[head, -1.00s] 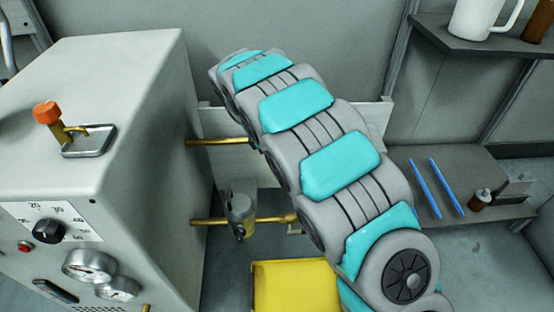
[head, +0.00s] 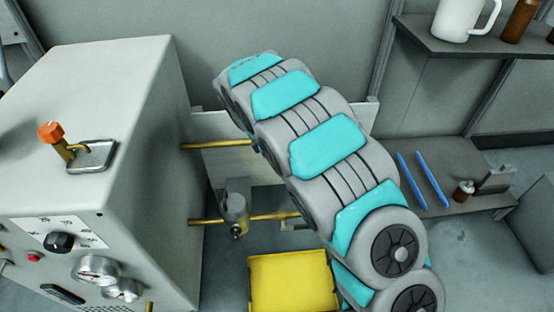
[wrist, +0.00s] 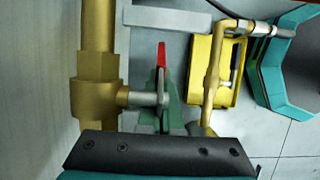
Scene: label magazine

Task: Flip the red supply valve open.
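A thin red handle (wrist: 161,57) stands upright near the middle of the wrist view. Just below it, a silver stem (wrist: 150,98) joins a thick vertical brass pipe (wrist: 95,100) on the left. A green part (wrist: 174,112) lies beside and behind the stem; I cannot tell what it belongs to. The dark body of my gripper (wrist: 160,153) crosses the bottom of the wrist view, just below the stem. Its fingertips are not clear, and no grip on the handle can be made out. In the head view my arm hides the gripper and the red handle.
A grey cabinet (head: 130,130) with an orange-topped lever (head: 50,132) and gauges stands at left. Brass pipes (head: 265,217) run from it towards my arm. A yellow bin (head: 290,282) is below. Shelves at right hold a white mug (head: 460,20) and blue pens (head: 422,182).

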